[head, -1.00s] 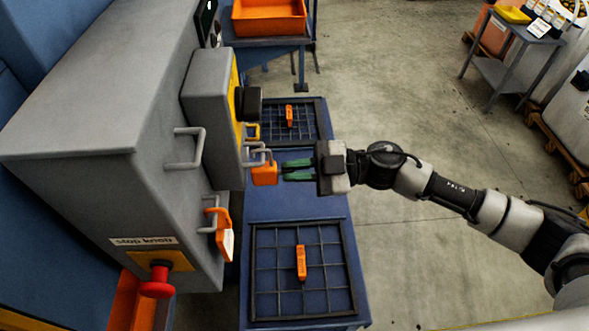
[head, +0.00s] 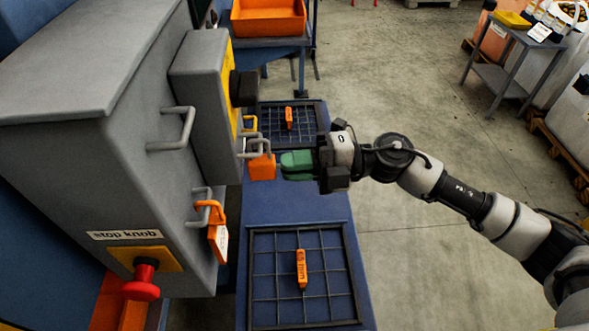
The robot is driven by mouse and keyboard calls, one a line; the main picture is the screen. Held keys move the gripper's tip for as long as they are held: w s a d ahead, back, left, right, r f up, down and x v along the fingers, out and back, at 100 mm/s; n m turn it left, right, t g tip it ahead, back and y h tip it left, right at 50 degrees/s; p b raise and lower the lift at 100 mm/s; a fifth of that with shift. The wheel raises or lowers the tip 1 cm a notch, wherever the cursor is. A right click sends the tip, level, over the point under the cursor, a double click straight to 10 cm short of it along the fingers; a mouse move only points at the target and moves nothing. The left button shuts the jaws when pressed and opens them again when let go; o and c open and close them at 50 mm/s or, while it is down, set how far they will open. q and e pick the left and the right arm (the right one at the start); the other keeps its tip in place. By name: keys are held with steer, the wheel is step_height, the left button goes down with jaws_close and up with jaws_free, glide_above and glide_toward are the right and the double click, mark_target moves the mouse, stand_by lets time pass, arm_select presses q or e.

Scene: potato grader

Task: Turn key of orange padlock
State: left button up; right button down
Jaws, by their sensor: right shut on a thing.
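The orange padlock (head: 262,168) hangs from a grey shackle at the hasp on the side of the grey control box. My right gripper (head: 282,165) reaches in from the right, its green fingers pointing left, right at the padlock's right face. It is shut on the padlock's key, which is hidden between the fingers. The gripper is rolled, so the broad side of one finger faces the camera. My left gripper is not in view.
An orange tag (head: 217,240) hangs near a grey handle on the cabinet (head: 100,150). A red stop knob (head: 143,283) sticks out below. A black knob (head: 244,88) is above the padlock. Dark grid trays (head: 252,290) with orange tools lie on the blue table.

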steer(key=shift+n+b, duration=0.5)
steer(key=shift+n, duration=0.4)
steer(key=c, duration=1.2)
jaws_free()
steer(key=d+b, duration=0.3)
steer(key=d, duration=0.8)
steer(key=shift+w+r, duration=0.1)
steer(key=shift+r, duration=0.05)
